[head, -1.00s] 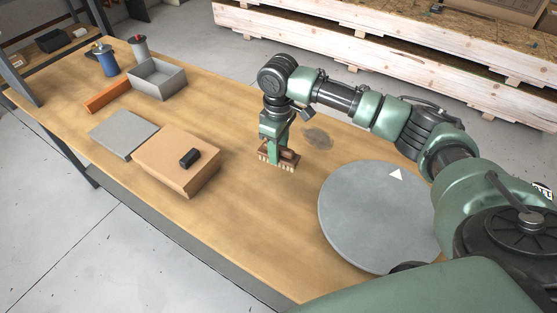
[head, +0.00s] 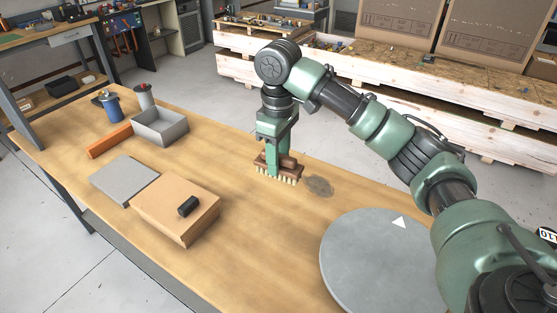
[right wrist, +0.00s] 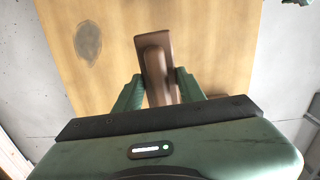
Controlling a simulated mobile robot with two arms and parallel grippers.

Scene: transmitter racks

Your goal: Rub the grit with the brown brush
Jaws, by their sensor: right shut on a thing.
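The brown brush (head: 291,166) is in my right gripper (head: 279,165), bristles down, just beside the grit in the head view. The grit (head: 318,186) is a dark grey patch on the wooden bench, to the right of the brush. In the right wrist view my right gripper (right wrist: 159,92) is shut on the brush (right wrist: 154,58), and the grit (right wrist: 87,42) lies at the upper left, apart from it. Whether the bristles touch the bench is hard to tell. My left gripper is not in view.
A grey round disc (head: 375,265) with a white triangle lies at the front right. A cardboard box (head: 172,207) with a small black block (head: 187,206), a grey plate (head: 124,178), an orange bar (head: 109,141) and an open grey bin (head: 160,137) stand left. The bench (head: 250,235) between is clear.

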